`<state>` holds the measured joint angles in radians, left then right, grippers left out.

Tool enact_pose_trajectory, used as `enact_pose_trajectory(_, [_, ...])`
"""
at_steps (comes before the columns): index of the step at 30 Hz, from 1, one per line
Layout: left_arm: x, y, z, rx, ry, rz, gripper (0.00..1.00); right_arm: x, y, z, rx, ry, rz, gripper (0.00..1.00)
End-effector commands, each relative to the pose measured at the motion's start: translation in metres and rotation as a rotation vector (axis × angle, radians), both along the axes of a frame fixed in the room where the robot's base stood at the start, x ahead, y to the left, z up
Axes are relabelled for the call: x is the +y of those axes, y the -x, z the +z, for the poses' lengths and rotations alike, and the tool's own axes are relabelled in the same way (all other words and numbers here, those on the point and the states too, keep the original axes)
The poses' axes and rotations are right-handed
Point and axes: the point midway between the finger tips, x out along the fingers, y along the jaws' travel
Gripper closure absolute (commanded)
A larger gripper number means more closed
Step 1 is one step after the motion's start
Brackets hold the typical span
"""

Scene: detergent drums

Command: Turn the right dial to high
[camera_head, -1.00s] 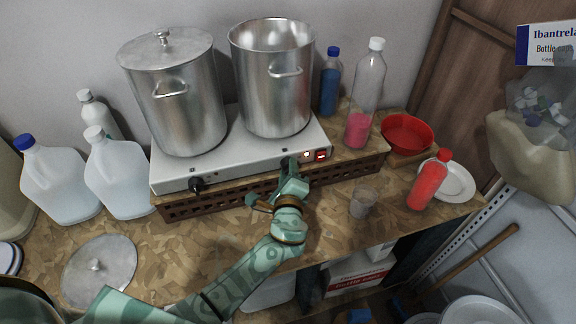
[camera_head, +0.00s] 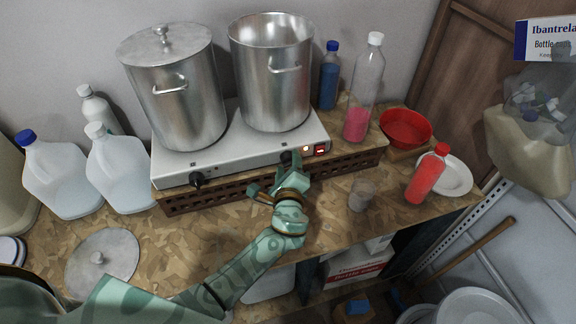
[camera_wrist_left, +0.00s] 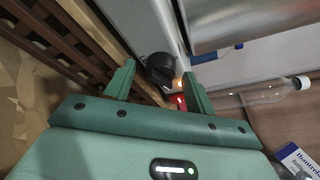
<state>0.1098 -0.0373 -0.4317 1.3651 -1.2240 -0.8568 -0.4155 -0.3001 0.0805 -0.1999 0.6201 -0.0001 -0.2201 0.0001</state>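In the head view the left gripper (camera_head: 283,172) is at the hot plate's front. An orange light (camera_head: 306,149) glows beside the red switch (camera_head: 320,149). My right gripper is out of view.
The left dial (camera_head: 197,179) is on the same front. A lidded pot (camera_head: 180,100) and an open pot (camera_head: 270,85) stand on the hot plate. A brown slatted crate (camera_head: 225,190) is under it. A clear cup (camera_head: 361,194) and red bottle (camera_head: 427,175) stand to the right.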

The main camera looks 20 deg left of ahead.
Motion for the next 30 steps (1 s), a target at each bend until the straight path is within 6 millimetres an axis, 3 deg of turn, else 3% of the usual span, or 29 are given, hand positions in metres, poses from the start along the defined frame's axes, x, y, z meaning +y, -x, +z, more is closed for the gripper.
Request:
enact_pose_trajectory(5, [-0.001, 0.003, 0.001, -0.001, 0.001, 0.000, 0.45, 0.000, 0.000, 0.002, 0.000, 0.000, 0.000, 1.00])
enact_pose_trajectory(8, [-0.004, 0.014, 0.003, 0.002, 0.002, -0.001, 0.45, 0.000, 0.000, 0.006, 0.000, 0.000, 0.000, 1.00])
enact_pose_trajectory(21, [-0.038, 0.120, 0.018, 0.003, 0.001, 0.000, 0.45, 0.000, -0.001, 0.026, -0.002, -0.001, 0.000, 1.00])
enact_pose_trajectory(25, [-0.045, 0.140, 0.021, 0.002, 0.001, 0.000, 0.45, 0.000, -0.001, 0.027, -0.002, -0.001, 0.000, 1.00])
enact_pose_trajectory(30, [-0.049, 0.153, 0.023, 0.001, 0.000, -0.001, 0.45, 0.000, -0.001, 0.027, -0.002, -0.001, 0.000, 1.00])
